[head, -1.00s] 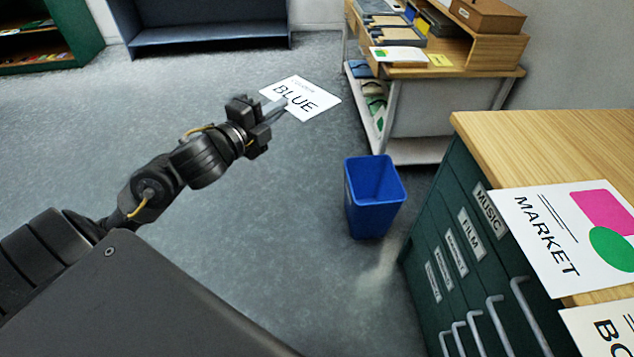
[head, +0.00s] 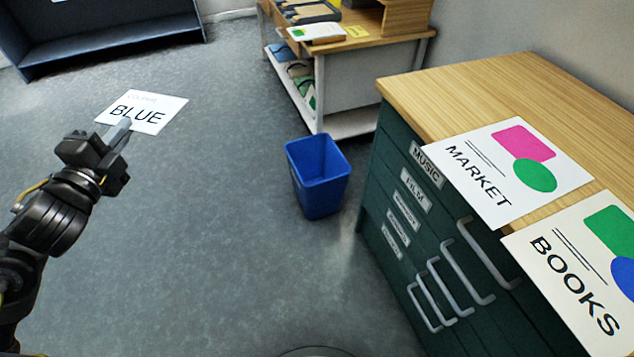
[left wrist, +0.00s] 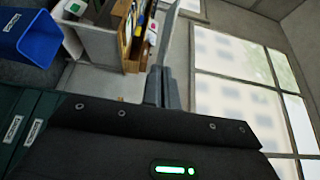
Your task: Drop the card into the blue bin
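The card (head: 160,104) is white with the word BLUE in black. My left gripper (head: 120,133) is shut on its near edge and holds it out flat in the head view, well left of the bin. In the left wrist view the card (left wrist: 168,40) shows almost edge-on between the fingers (left wrist: 162,88). The blue bin (head: 320,186) stands upright on the floor right of the card, its open top facing up; the part of its inside that shows is empty. It also appears at the left wrist view's upper left (left wrist: 35,35). My right gripper is in neither view.
A green drawer cabinet (head: 384,185) with a wooden top stands right of the bin, bearing a MARKET poster (head: 480,188) and a BOOKS poster (head: 560,265). A table with a lower shelf (head: 360,75) stands behind the bin. Grey floor (head: 220,220) is clear between gripper and bin.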

